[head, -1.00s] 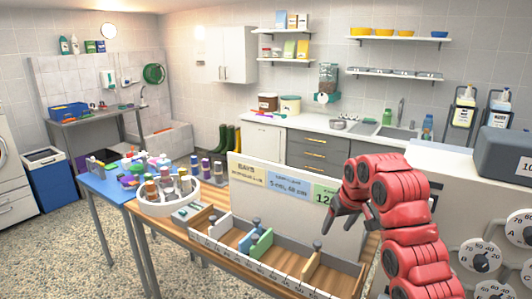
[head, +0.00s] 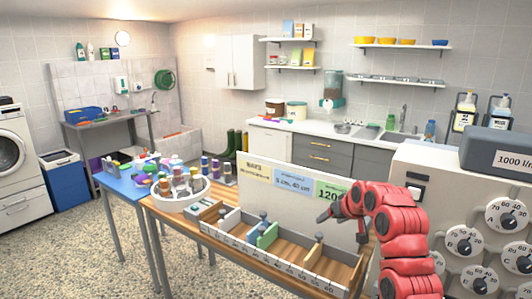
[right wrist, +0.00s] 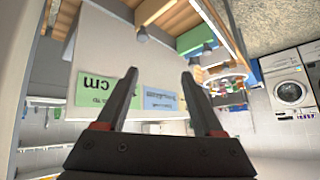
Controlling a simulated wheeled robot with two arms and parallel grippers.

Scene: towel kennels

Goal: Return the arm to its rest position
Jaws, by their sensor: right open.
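My right arm is red and comes in from the lower right of the head view. Its dark gripper (head: 326,215) is open and empty, held above the right end of the wooden divided tray (head: 335,268), in front of the upright sign board (head: 262,168). In the right wrist view the two fingers (right wrist: 160,100) are spread with nothing between them; the board's green and blue labels show beyond them, upside down. My left gripper is not in view.
The tray has a numbered front edge and upright dividers with knobs. A round white bin of bottles (head: 158,205) stands at the table's left. A grey machine with dials (head: 440,190) is close on the right.

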